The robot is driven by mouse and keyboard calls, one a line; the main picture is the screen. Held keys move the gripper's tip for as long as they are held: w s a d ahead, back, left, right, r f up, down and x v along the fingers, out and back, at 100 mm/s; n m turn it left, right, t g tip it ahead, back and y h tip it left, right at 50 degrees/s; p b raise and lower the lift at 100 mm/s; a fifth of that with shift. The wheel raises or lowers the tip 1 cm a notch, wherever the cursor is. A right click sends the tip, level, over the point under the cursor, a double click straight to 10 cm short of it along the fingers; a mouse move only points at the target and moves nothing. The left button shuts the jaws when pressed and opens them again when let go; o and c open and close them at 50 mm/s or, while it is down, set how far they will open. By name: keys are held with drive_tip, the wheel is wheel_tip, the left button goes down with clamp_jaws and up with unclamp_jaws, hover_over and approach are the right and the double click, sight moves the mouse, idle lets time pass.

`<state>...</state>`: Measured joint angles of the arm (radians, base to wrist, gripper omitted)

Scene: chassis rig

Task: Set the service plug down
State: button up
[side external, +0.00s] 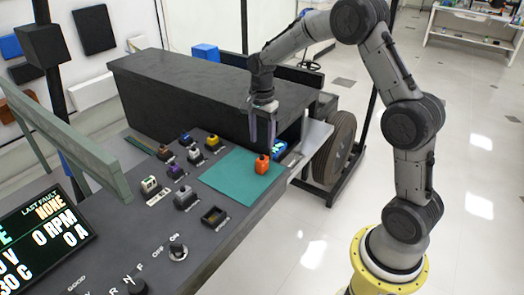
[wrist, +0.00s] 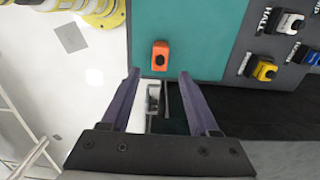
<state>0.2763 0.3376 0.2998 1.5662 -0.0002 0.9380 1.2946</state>
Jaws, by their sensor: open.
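The orange service plug (side external: 262,165) stands upright on the teal mat (side external: 225,172), near the mat's edge on the side of the arm. In the wrist view, the plug (wrist: 160,58) shows ahead of the fingertips, with a dark spot on it, and the teal mat (wrist: 190,30) extends to its right. My gripper (side external: 262,143) is open and empty, fingers pointing down, above and behind the plug. In the wrist view, my gripper (wrist: 160,74) has its two purple fingers apart with nothing between them. The plug is clear of both fingers.
A long dark box (side external: 185,95) stands behind the mat. A blue part (side external: 279,148) sits in an opening near the gripper. Most of the mat is bare.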

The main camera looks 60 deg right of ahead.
sight(262, 156)
drive_tip(key=s+a+r+n+t, duration=0.1)
drive_tip(key=s+a+r+n, duration=0.35)
drive_tip(key=r, duration=0.25)
drive_tip(key=s+a+r+n+t, duration=0.1)
drive_tip(key=s+a+r+n, duration=0.2)
drive_tip(key=s+r, duration=0.35)
drive_tip(key=s+a+n+t, duration=0.1)
drive_tip(key=s+a+n, duration=0.1)
drive_tip(key=s+n, duration=0.3)
drive_tip(key=s+a+n+t, duration=0.2)
drive_tip(key=s+n, duration=0.3)
drive_tip(key=s, duration=0.5)
drive_tip(key=shift+s+a+t, duration=0.2)
drive_tip(key=shift+a+t, duration=0.1)
drive_tip(key=shift+a, duration=0.05)
